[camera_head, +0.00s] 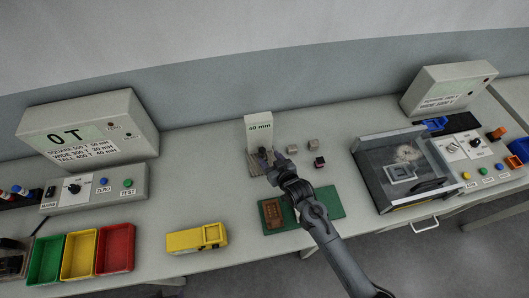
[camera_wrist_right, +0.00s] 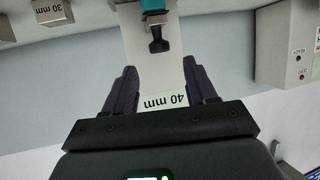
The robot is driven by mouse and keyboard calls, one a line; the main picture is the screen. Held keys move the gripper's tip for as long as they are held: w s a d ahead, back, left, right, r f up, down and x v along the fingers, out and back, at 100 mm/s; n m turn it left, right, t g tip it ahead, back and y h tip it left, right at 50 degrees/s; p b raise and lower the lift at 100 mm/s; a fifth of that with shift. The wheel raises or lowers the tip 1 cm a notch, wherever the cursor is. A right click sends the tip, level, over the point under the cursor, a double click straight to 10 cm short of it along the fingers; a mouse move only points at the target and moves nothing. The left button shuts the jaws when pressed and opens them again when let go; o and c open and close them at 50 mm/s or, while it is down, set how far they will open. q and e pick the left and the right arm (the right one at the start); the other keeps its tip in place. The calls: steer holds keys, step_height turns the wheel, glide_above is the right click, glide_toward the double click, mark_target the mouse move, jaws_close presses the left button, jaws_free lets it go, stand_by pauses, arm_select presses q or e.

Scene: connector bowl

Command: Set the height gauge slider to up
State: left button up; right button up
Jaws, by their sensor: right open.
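The height gauge is a pale upright plate (camera_head: 258,126) with a "40 mm" label, standing at the back middle of the table. Its plate (camera_wrist_right: 150,75) shows upside down in the right wrist view. A teal slider part (camera_wrist_right: 153,5) with a black knob (camera_wrist_right: 157,45) sits on the plate there. My right gripper (camera_head: 268,157) is at the front of the gauge and hides its lower part in the head view. Its fingers (camera_wrist_right: 160,72) are open and spread either side of the plate in the wrist view, with the knob just beyond the fingertips and nothing gripped. My left gripper is not in view.
Small grey blocks (camera_head: 313,144) and a dark block (camera_head: 319,162) lie right of the gauge. A green mat (camera_head: 328,203) with a brown part is in front. A clear-lidded box (camera_head: 372,180) stands right; a yellow device (camera_head: 196,239) and coloured bins (camera_head: 115,249) are left.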

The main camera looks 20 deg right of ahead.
mark_target(262, 149)
steer(key=shift+x, duration=2.7)
steer(key=shift+c, duration=0.3)
jaws_close()
steer(key=shift+r, duration=0.1)
